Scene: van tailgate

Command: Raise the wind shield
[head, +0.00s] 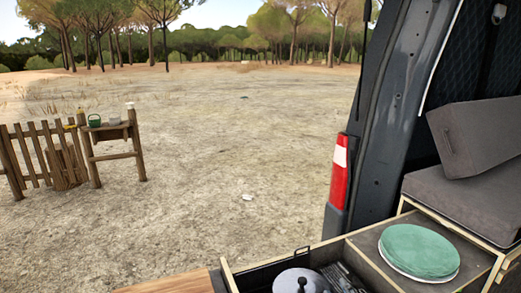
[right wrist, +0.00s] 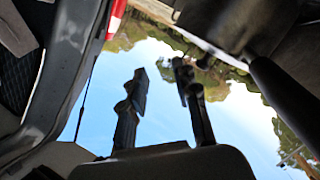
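I cannot make out a wind shield in either view. In the right wrist view my right gripper (right wrist: 161,84) has its two dark fingers apart, with only sky and treetops between them. It holds nothing and does not show in the head view. My left gripper is in neither view.
A van drawer (head: 226,272) at the bottom holds a lidded metal pot (head: 299,282). Green plates (head: 418,250) lie to its right, below grey cushions (head: 470,200). A wooden board (head: 170,284) is left of the drawer. The van pillar (head: 385,120) stands at right. Open ground lies beyond.

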